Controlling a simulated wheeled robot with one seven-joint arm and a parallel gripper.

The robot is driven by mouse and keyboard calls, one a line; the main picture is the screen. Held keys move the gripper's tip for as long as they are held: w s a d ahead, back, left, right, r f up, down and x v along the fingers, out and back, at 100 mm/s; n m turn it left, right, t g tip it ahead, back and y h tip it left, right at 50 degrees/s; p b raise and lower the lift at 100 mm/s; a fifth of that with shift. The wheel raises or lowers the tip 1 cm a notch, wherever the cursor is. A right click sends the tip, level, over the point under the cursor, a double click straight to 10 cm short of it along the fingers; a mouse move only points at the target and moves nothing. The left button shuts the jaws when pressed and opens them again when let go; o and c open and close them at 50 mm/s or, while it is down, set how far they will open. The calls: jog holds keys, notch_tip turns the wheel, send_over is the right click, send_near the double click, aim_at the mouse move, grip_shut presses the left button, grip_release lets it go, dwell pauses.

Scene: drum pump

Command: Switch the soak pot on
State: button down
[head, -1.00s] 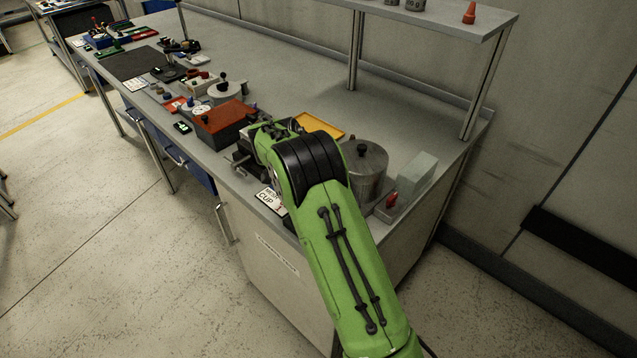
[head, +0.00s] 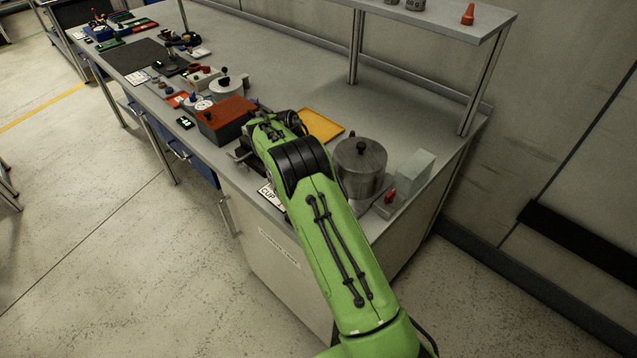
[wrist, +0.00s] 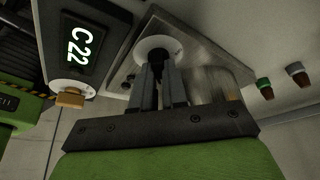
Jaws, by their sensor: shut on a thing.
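My gripper (wrist: 161,82) is shut on a dark knob (wrist: 156,55) standing in a white round plate (wrist: 158,43) on a grey metal panel, in the wrist view. In the head view my green arm hides the gripper and the knob. A steel pot with a lid and black lid knob (head: 360,165) stands right of the arm, next to a small base with a red switch (head: 389,196). I cannot tell which part is the soak pot's.
A grey box with a red lid (head: 229,112) stands left of the arm, and a yellow tray (head: 322,126) lies behind it. A pale translucent block (head: 414,170) is at the right end. Green (wrist: 265,88) and red (wrist: 297,70) small fittings show in the wrist view. The rear bench is clear.

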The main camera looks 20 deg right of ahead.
jog(key=c, duration=1.2)
grip_release()
jog(key=shift+o, duration=0.2)
jog(key=shift+r, duration=0.1)
jog(key=p+v, duration=0.6)
jog(key=v, duration=0.9)
jog(key=shift+a+r, duration=0.25)
